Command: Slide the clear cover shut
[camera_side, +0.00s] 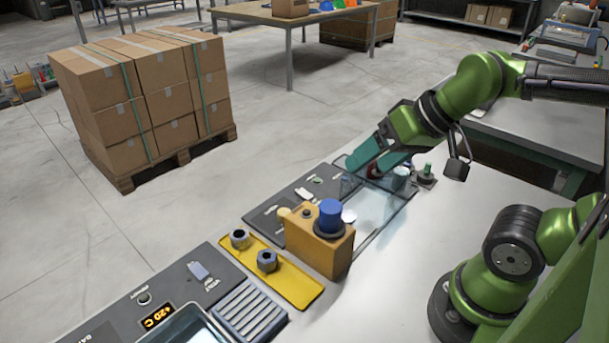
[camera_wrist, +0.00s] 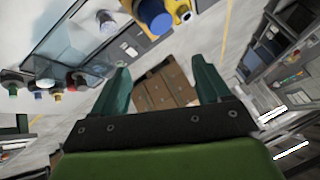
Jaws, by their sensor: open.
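The clear cover (camera_side: 378,212) is a see-through panel with thin dark edges, lying over the bench behind the orange box. In the wrist view the clear cover (camera_wrist: 72,48) shows at upper left, beside my left finger. My gripper (camera_side: 362,165) is over the far end of the cover in the side view, with teal fingers. In the wrist view my gripper (camera_wrist: 160,72) has its fingers wide apart with nothing between them. I cannot tell whether a finger touches the cover. How far the cover stands open is hard to tell through the clear material.
An orange box (camera_side: 318,247) with a blue button (camera_side: 330,212) stands at the cover's near end. A yellow tray (camera_side: 272,272) with two dark nuts lies nearer. A small green-topped knob (camera_side: 428,170) stands right of my gripper. The grey bench surface on the right is mostly clear.

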